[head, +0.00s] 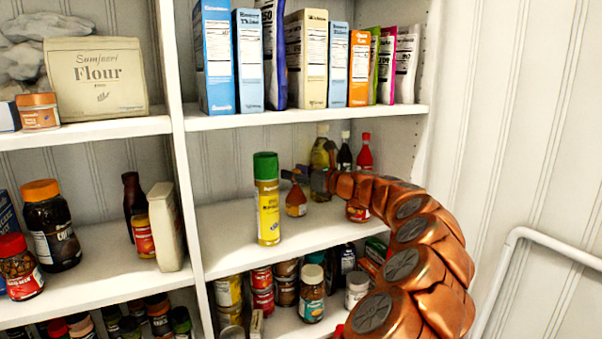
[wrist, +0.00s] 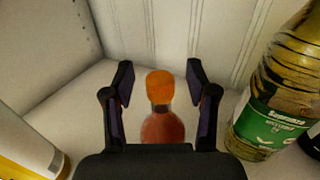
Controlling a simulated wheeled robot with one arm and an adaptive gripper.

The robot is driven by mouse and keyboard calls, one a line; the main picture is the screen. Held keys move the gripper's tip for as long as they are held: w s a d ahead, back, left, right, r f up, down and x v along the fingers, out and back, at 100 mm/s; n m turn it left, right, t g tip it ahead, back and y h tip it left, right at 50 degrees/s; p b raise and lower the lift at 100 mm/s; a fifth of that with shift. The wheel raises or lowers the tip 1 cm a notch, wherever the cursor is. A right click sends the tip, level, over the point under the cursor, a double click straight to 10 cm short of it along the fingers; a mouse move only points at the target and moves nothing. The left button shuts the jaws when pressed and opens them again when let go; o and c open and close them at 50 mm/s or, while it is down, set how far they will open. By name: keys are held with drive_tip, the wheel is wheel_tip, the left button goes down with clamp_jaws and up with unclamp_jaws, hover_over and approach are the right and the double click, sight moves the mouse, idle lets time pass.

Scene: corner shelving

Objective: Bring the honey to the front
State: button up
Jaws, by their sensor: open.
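A small reddish-amber bottle with an orange cap, which looks like the honey (head: 296,201), stands upright on the middle shelf (head: 330,228). In the wrist view the honey (wrist: 162,115) is between my two fingers, with a gap on each side. My gripper (head: 293,174) is at the bottle's top in the head view, and its open fingers (wrist: 160,92) show in the wrist view. The bottle's lower part is hidden by my gripper's body in the wrist view. Its label cannot be read.
A tall yellow container with a green cap (head: 267,200) stands left of the honey, nearer the shelf front. An oil bottle (wrist: 275,100) stands close on the right. Dark and red bottles (head: 364,152) stand behind my arm. Front shelf space right of the yellow container is clear.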

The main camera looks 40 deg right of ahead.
clamp_jaws()
idle(0.5)
